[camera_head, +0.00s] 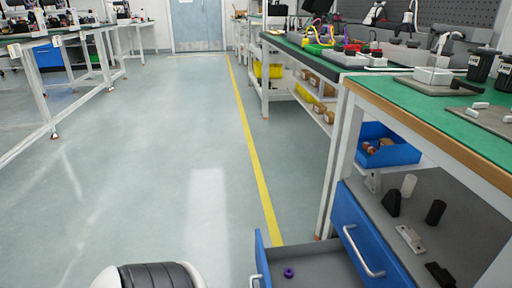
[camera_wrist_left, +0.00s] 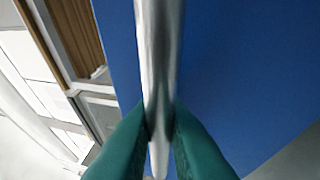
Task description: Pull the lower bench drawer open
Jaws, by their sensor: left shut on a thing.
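The lower drawer (camera_head: 262,262) stands open at the bottom of the head view. Its blue front is to the left, and its grey inside holds a small purple ring (camera_head: 289,272). Part of its handle (camera_head: 254,281) shows at the picture's lower edge. In the left wrist view my left gripper (camera_wrist_left: 160,135) has green fingers shut on a silver bar handle (camera_wrist_left: 160,50) before a blue drawer front (camera_wrist_left: 235,70). The upper drawer's handle (camera_head: 362,255) is free in the head view, so the held one appears to be the lower drawer's. My right gripper is not in view.
A blue bin (camera_head: 388,153) sits on the shelf under the green bench top (camera_head: 440,115). The floor left of the drawers is clear, with a yellow line (camera_head: 256,160).

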